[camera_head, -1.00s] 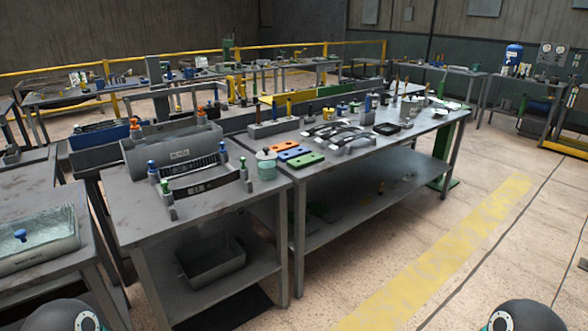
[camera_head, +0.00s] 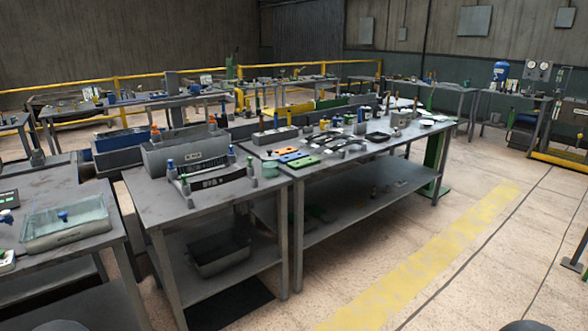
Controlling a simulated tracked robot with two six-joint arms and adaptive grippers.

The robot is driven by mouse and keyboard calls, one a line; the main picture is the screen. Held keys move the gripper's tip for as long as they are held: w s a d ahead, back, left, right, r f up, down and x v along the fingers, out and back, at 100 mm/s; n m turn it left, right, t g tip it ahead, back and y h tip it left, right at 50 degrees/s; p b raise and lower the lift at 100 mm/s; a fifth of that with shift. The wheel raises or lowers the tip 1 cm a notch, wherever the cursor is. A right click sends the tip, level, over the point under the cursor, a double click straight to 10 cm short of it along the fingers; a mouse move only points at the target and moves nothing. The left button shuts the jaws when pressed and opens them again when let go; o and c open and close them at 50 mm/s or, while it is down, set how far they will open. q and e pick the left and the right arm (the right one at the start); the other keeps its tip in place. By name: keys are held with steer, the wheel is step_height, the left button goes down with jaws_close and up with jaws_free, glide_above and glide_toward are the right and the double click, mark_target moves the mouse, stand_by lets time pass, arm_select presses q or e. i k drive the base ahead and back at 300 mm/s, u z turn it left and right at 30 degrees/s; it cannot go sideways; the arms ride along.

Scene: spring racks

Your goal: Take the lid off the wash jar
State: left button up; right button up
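A small pale green jar (camera_head: 269,170) stands upright at the right end of the grey middle bench (camera_head: 150,203), beside the dark curved strip on the rack; it is probably the wash jar. It is small in the head view, and I cannot clearly make out its lid. A glass tank (camera_head: 66,227) with a blue-knobbed cover stands on the left bench. Neither gripper is in view. Only dark rounded parts of mine show at the bottom edge.
A grey bin (camera_head: 219,254) sits on the middle bench's lower shelf. The long bench to the right holds coloured plates (camera_head: 290,156), a black tray (camera_head: 377,137) and several tools. Floor with a yellow stripe (camera_head: 420,259) is open at the right.

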mark_target(270, 156)
steer(key=u, duration=0.15)
steer(key=i, duration=1.45)
steer(key=z, duration=0.25)
steer(key=i, duration=1.5)
steer(key=z, duration=0.35)
